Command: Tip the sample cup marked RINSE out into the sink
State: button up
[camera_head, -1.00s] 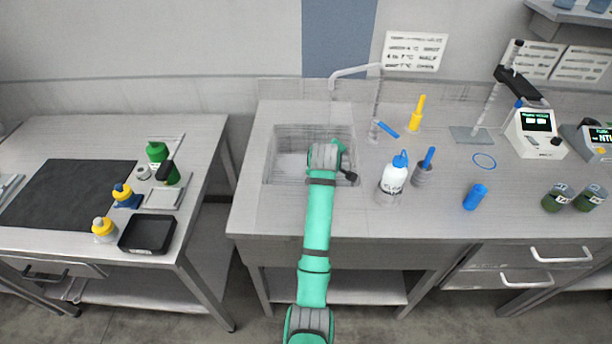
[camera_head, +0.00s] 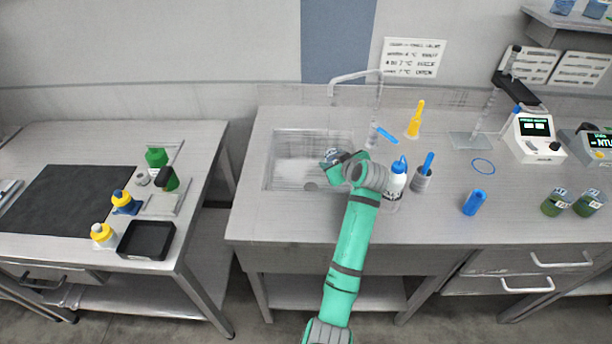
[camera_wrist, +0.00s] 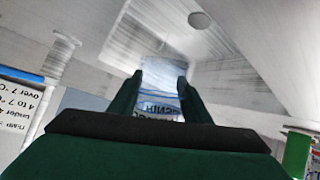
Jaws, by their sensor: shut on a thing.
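My gripper (camera_wrist: 160,88) is shut on the clear sample cup (camera_wrist: 160,104), whose label reads RINSE, upside down in the wrist view. In the head view the cup (camera_head: 331,155) shows as a small pale-blue shape at the tip of my gripper (camera_head: 338,160), over the right part of the sink (camera_head: 282,160). It looks tipped over, but its exact tilt and whether liquid is in it cannot be told. The wrist view shows the sink's inside beyond the cup, with a round grey drain (camera_wrist: 199,20).
A tap (camera_head: 357,74) arches behind the sink. A white bottle (camera_head: 395,180) with a blue cap stands close right of my wrist, beside a grey holder (camera_head: 421,180). Two green sample cups (camera_head: 555,203) stand at the far right. The counter left of the sink is clear.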

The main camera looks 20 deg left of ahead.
notch_tip(320, 180, up, 12)
jog(key=d+m+y+b, duration=0.1)
jog(key=y+b, duration=0.1)
jog(key=shift+d+m+t, duration=0.25)
jog(key=shift+m+t, duration=0.05)
jog(key=shift+t, duration=0.1)
jog(key=shift+w+d, duration=0.1)
dwell(0.8)
